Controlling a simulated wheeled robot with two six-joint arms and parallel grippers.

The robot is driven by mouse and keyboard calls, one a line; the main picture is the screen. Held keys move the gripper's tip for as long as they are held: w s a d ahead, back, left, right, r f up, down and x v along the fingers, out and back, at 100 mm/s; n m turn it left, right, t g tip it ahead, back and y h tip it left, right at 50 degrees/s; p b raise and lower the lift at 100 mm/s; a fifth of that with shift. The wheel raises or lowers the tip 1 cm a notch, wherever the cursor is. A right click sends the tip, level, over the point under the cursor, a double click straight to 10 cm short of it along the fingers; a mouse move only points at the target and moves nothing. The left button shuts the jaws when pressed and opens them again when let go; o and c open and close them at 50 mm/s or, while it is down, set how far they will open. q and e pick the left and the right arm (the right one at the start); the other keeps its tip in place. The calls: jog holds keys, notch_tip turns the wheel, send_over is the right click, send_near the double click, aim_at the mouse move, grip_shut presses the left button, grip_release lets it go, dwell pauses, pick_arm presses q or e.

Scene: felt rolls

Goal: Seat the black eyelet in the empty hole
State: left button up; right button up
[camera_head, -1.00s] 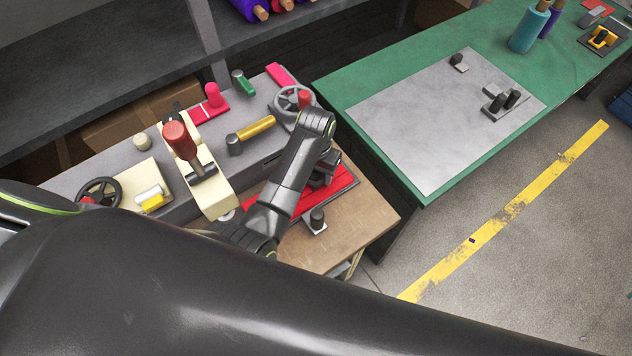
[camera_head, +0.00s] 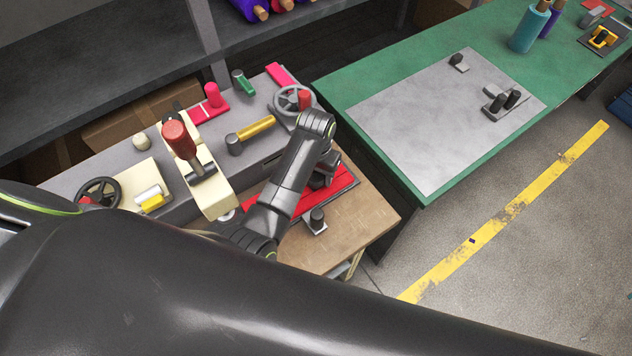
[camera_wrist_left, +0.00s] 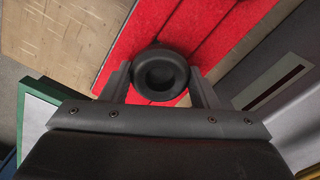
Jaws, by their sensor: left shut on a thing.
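The black eyelet (camera_wrist_left: 160,74) is a round, dark ring with a recessed middle, between the two fingers of my left gripper in the left wrist view. My left gripper (camera_head: 323,178) is shut on it, over the red felt (camera_head: 346,187) on the wooden bench end. The red felt (camera_wrist_left: 218,45) shows behind the eyelet in the wrist view, with dark lines between its strips. I cannot tell the gap between eyelet and felt. The empty hole does not show; the eyelet, gripper and arm cover part of the felt. My right gripper is not in view.
A small dark-knobbed piece (camera_head: 317,220) stands on the wooden top (camera_head: 368,222) near the felt. A grey handwheel (camera_head: 293,100), a yellow-handled mallet (camera_head: 252,130) and a cream press (camera_head: 205,190) stand behind and left. A green table (camera_head: 400,165) is at the right.

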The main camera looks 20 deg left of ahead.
pick_arm(q)
jog(key=shift+f, duration=0.35)
dwell(0.4)
jog(key=o, duration=1.2)
jog(key=shift+r, duration=0.1)
